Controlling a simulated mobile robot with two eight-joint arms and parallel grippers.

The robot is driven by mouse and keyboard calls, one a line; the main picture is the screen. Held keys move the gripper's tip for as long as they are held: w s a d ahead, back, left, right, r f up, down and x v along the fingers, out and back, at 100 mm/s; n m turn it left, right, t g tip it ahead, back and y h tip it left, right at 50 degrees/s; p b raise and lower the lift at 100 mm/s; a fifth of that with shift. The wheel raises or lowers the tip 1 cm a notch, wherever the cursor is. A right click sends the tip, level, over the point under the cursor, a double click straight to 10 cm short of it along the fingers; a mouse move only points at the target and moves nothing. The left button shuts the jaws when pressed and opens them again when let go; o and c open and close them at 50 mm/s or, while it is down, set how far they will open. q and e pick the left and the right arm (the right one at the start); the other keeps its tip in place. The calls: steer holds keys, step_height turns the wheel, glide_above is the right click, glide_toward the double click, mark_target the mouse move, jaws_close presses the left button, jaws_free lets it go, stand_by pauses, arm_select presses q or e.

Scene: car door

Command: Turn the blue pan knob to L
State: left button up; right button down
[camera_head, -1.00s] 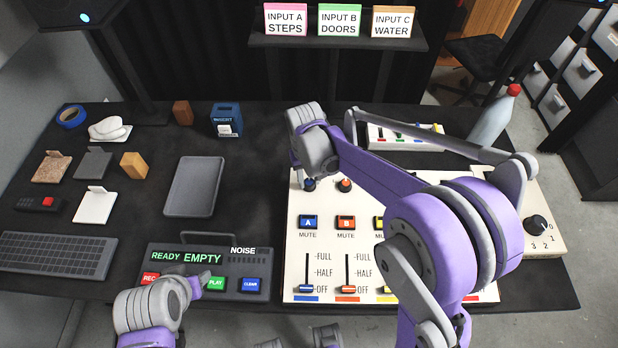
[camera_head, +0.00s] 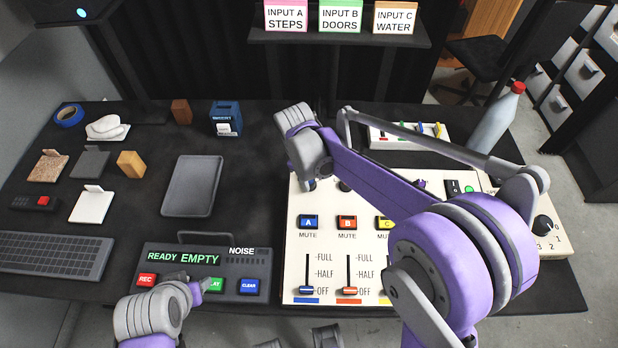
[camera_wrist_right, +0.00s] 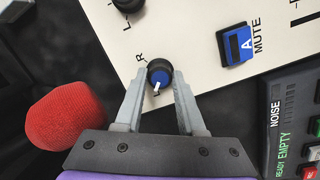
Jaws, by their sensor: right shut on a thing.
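The pan knob (camera_wrist_right: 159,74) is black with a blue cap and a white pointer mark. In the right wrist view it sits between the fingertips of my right gripper (camera_wrist_right: 160,86), which is shut on it. The pointer faces down in that view, slightly left, away from the printed R and towards a partly hidden letter. In the head view the knob (camera_head: 309,185) shows only partly below my right wrist, at the mixer panel's (camera_head: 297,225) upper left. My left gripper (camera_head: 203,288) is over the button box by the green PLAY button; its fingers are unclear.
The blue A mute button (camera_head: 308,222) is just below the knob. Another black knob (camera_wrist_right: 127,3) is close by.

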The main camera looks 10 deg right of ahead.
steer(key=shift+n, duration=1.1)
steer(key=c, duration=0.5)
jaws_free()
step_height(320, 180, up, 11)
steer(key=a, duration=0.1)
steer(key=shift+s+a+f, duration=0.15)
steer(key=shift+s+a, duration=0.2)
